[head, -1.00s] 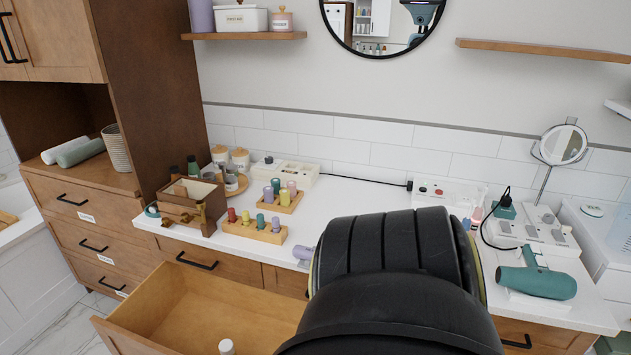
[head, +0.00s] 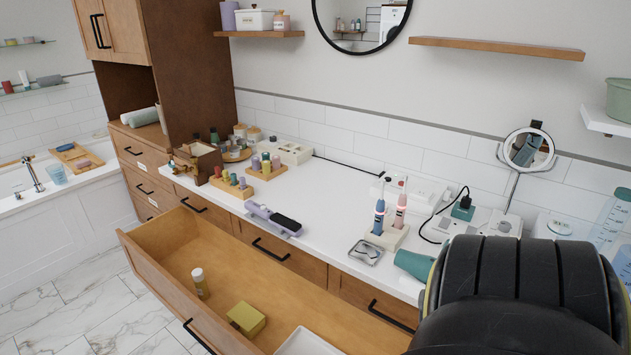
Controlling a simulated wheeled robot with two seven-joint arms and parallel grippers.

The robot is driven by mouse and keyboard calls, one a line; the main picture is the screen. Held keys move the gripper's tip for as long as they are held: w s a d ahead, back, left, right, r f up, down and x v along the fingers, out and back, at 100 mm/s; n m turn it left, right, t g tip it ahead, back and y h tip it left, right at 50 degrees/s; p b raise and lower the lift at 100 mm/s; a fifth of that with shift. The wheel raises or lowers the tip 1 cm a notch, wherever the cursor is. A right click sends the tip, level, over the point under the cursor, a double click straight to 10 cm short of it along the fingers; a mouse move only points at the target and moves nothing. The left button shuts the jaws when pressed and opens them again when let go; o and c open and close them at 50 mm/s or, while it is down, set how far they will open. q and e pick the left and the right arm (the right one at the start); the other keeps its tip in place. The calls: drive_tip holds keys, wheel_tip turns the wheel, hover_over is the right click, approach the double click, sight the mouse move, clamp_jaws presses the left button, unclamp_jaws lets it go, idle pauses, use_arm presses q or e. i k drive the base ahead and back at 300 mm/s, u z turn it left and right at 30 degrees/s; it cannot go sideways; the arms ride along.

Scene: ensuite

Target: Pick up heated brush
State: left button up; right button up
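A lavender brush with a dark, flat bristle face (head: 274,219), which looks like the heated brush, lies on the white counter (head: 325,190) at its front edge. It lies at a slant, above a closed drawer front. No gripper fingers show in the head view. A large black ribbed part of my own arm fills the lower right corner and covers that end of the counter. Neither gripper can be seen relative to the brush.
An open wooden drawer (head: 160,262) juts out below the brush, holding a bottle (head: 200,283), a yellow-green box (head: 246,319) and a white tray (head: 308,344). Two electric toothbrushes (head: 390,208) stand right of the brush. A teal hair dryer (head: 413,264) is partly hidden by my arm.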

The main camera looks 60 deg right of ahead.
sight(290, 226)
drive_tip(key=k, duration=0.3)
drive_tip(key=z, duration=0.8)
